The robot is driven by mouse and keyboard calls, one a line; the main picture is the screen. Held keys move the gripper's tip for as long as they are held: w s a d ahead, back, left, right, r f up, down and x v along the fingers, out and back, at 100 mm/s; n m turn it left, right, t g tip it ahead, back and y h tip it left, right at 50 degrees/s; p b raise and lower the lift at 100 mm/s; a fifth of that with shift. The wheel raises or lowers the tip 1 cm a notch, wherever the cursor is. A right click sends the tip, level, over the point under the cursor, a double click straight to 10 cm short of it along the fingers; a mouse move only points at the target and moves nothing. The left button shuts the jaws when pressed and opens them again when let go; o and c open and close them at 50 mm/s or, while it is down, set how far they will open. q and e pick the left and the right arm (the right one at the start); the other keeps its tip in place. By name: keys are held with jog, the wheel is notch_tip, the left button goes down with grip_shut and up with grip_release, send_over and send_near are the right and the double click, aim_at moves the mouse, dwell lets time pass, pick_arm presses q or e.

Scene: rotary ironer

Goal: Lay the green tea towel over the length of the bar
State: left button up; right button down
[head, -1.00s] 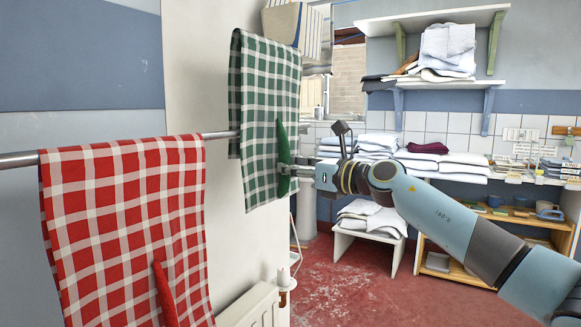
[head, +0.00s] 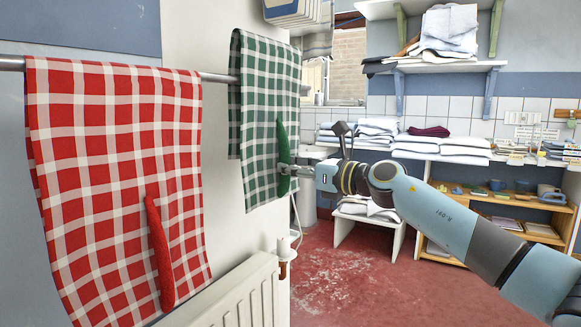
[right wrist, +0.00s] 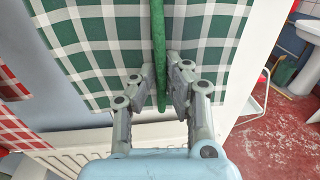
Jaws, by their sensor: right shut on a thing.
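The green-and-white checked tea towel (head: 262,110) is folded over, with one flap nearer me and one behind. The bar (head: 215,77) seems to run between its two flaps, and the fold stands clearly above the bar. My right gripper (head: 285,169) is shut on the solid green ridge on the towel's near flap. In the right wrist view the fingers (right wrist: 160,78) sit on either side of this green ridge (right wrist: 160,40). The bar's stretch behind the near flap is hidden. My left gripper is not in view.
A red checked towel (head: 115,150) with a red ridge hangs on the bar at the left. A white radiator (head: 235,300) is on the wall below. Shelves with folded linen (head: 450,145) stand at the back. The red floor (head: 335,275) between is clear.

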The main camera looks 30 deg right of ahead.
notch_tip(320, 180, down, 8)
jog(key=b, duration=0.6)
jog(key=shift+f+b, duration=0.15)
jog(key=shift+b, duration=0.15)
dwell(0.4)
jog(key=c, duration=1.3)
grip_release()
jog(key=shift+v, duration=3.75)
